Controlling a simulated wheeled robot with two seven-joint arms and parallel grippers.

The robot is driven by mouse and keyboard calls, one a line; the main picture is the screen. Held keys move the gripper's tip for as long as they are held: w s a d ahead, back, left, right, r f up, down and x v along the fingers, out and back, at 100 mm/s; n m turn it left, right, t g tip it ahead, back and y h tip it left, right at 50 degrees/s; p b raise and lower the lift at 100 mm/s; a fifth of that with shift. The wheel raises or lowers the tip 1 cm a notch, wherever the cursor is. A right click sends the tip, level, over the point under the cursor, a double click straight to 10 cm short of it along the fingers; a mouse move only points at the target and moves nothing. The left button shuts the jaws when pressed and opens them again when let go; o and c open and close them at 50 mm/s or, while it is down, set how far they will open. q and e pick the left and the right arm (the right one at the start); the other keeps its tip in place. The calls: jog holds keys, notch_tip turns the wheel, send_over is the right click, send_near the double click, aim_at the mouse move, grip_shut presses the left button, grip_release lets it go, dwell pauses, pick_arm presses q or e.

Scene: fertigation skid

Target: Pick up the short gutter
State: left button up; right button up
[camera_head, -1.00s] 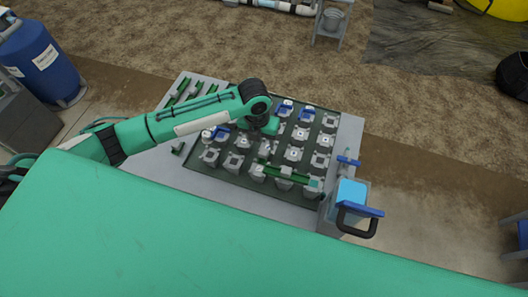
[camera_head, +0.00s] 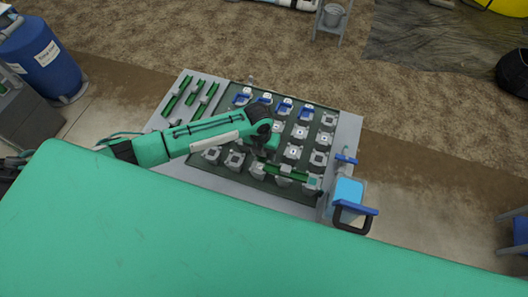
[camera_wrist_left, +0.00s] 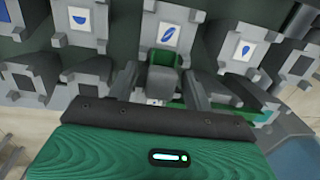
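A green gutter (camera_head: 287,173) lies across several grey blocks near the front of the table in the head view. My left gripper (camera_head: 266,152) points down over its left end. In the left wrist view the two dark fingers of my left gripper (camera_wrist_left: 162,92) stand apart. A grey block-like part and a small green piece (camera_wrist_left: 165,60) show between them, and I see no clear contact. More green (camera_wrist_left: 255,114) shows to the right of the fingers. Which of the green pieces is the short gutter I cannot tell for sure. My right gripper is not in view.
Loose green channel pieces (camera_head: 192,93) lie on the grey table's left side. Grey blocks (camera_head: 295,151) stand in rows on a dark panel, with blue parts on the back ones. A blue-topped box (camera_head: 349,192) with a black handle stands at the table's right front corner.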

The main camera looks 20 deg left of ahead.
pick_arm(q)
jog(key=c, duration=1)
jog(key=shift+o, duration=0.2)
